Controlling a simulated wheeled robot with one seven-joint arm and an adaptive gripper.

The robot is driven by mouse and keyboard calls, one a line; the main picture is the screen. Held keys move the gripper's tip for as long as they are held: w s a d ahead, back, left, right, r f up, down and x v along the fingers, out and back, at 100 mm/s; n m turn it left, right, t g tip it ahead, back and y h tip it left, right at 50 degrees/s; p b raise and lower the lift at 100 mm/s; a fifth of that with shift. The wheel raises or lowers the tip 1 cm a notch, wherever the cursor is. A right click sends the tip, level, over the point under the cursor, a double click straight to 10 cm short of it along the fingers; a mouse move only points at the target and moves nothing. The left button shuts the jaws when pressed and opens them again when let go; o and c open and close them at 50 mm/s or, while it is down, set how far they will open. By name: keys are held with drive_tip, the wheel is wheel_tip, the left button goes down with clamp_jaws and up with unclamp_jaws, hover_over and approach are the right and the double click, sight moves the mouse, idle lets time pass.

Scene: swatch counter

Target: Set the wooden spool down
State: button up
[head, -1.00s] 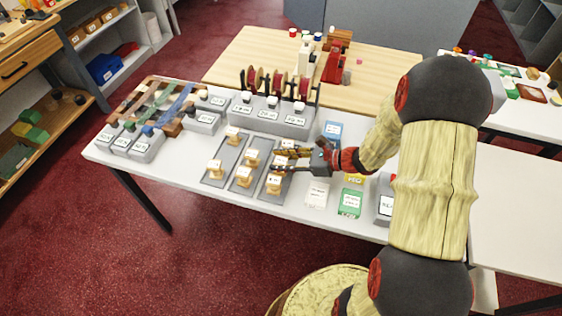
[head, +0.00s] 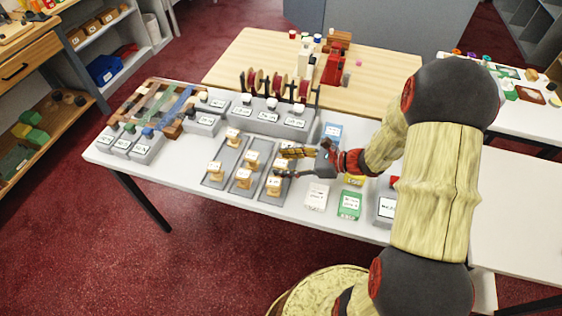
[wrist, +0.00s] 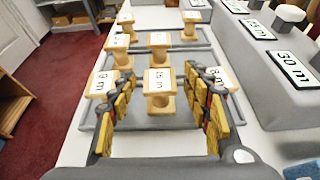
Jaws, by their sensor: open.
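My gripper (head: 284,163) is open over the right-hand grey tray (wrist: 160,123), its fingers pointing left in the head view. A wooden spool labelled 15 m (wrist: 158,88) stands upright on this tray. In the wrist view it shows between the fingertips (wrist: 160,84), with a gap to each side. One spool (wrist: 100,84) stands beyond the left finger and another (wrist: 222,76) beyond the right finger, both partly hidden. In the head view the fingers cover part of the middle spool (head: 280,164); the front spool (head: 273,186) is clear.
Two more grey trays lie to the left with spools, such as one (head: 215,171) on the far left tray. A grey block with labels (head: 268,118) and ribbon reels stands behind. Cards, including a green one (head: 349,205), lie to the right. The table's front strip is clear.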

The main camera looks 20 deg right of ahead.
drive_tip(key=p+v, duration=0.3)
drive_tip(key=v, duration=0.7)
drive_tip(key=s+a+r+n+g+h, duration=0.3)
drive_tip(key=s+a+r+n+g, duration=0.3)
drive_tip(key=s+a+r+n, duration=0.45)
drive_tip(key=s+d+r+n+t+h, duration=0.2)
drive_tip(key=s+r+n+h, duration=0.3)
drive_tip(key=r+n, duration=0.5)
drive_tip(key=n+t+h, duration=0.1)
drive_tip(key=n+h, duration=0.1)
drive_tip(key=n, duration=0.2)
drive_tip(key=shift+r+n+t+h, duration=0.25)
drive_tip(key=shift+n+t+h, duration=0.1)
drive_tip(key=shift+t+h, duration=0.05)
